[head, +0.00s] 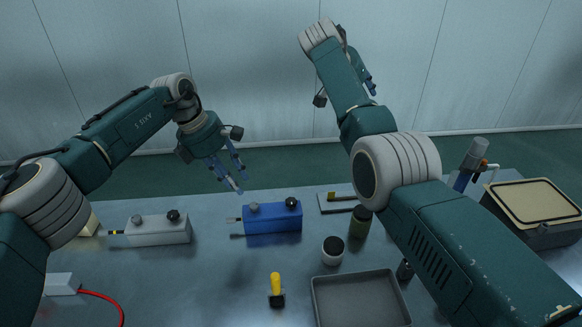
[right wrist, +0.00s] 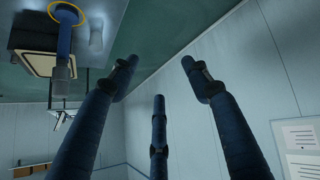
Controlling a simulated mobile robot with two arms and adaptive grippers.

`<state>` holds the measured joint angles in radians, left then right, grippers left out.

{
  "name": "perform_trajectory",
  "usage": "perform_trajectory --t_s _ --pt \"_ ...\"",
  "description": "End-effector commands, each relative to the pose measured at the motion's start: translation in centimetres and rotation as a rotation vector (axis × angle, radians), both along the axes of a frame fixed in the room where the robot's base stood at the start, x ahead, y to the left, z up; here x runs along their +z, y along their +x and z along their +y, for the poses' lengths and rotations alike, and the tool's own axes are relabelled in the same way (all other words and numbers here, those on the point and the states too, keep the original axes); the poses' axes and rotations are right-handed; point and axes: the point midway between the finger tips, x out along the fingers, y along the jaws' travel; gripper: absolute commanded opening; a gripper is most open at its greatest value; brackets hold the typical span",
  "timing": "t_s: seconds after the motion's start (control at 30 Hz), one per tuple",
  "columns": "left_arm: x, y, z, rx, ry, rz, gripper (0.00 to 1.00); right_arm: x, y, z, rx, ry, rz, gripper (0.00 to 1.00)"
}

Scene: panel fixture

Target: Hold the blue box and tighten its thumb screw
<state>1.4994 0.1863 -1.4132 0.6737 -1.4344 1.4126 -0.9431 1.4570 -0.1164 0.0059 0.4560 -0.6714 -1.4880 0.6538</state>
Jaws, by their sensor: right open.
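The blue box (head: 273,220) lies on the table near the middle in the head view. A black knob (head: 291,202) and a grey knob (head: 253,208) sit on its top; I cannot tell which is the thumb screw. Thin prongs stick out of its left end. My left gripper (head: 240,185) is in the air above and behind the box's left end, fingers apart and empty. My right gripper (head: 371,86) is raised far behind the table, partly hidden by its own arm. The right wrist view shows its fingers (right wrist: 160,80) spread with nothing between them.
A white box (head: 160,231) with similar knobs stands left of the blue one. A dark case (head: 538,215) stands far right.

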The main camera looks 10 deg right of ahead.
Motion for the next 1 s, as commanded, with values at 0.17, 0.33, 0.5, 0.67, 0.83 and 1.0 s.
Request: perform_trajectory --t_s 0.17,0.33,0.5,0.67,0.83,1.0 --pt "0.0 0.0 0.0 0.0 0.0 0.0 0.31 -6.5 -3.3 8.1 0.195 0.182 0.269 0.48" --pt "0.0 0.0 0.0 0.0 0.0 0.0 0.31 -10.1 -7.1 15.0 0.39 0.331 0.47 0.48" --pt "0.0 0.0 0.0 0.0 0.0 0.0 0.31 -11.6 -9.9 19.3 0.528 0.429 0.586 0.48" --pt "0.0 0.0 0.0 0.0 0.0 0.0 0.31 -12.3 -11.0 20.8 0.581 0.465 0.628 0.48" --pt "0.0 0.0 0.0 0.0 0.0 0.0 0.31 -14.3 -11.1 20.9 0.585 0.468 0.633 0.48" --pt "0.0 0.0 0.0 0.0 0.0 0.0 0.31 -17.4 -11.1 20.9 0.584 0.468 0.631 0.48"
